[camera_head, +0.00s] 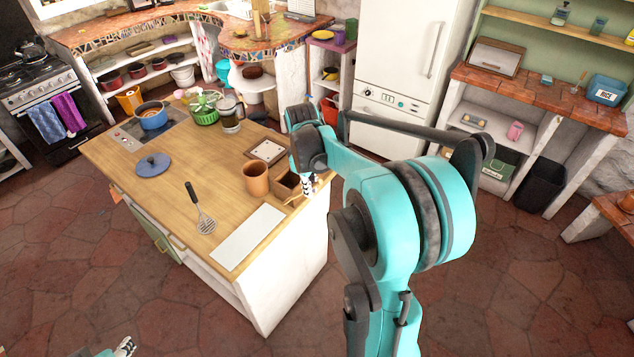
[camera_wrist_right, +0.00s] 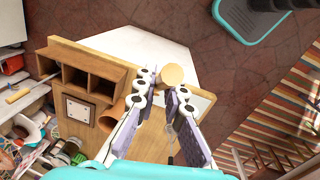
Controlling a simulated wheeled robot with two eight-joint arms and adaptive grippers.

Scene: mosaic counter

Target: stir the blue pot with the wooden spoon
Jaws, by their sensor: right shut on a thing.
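The blue pot (camera_head: 151,116) stands on the cooktop at the far left of the wooden island, with orange-brown contents showing inside. Its blue lid (camera_head: 153,164) lies on the wood nearer to me. My right gripper (camera_head: 308,185) is at the island's right edge, beside the compartment box and far from the pot. In the right wrist view its fingers (camera_wrist_right: 160,90) are shut on the wooden spoon (camera_wrist_right: 173,75), whose round pale end shows at the fingertips. The rest of the spoon is mostly hidden. My left gripper (camera_head: 125,347) barely shows at the bottom edge; its jaws are unclear.
The wooden compartment box (camera_head: 286,183) and a terracotta cylinder (camera_head: 256,179) stand near my right gripper. A framed tile (camera_head: 267,151), a slotted spatula (camera_head: 202,212) and a white board (camera_head: 247,237) lie on the island. A green basket (camera_head: 204,115) and a jar (camera_head: 230,122) stand right of the pot.

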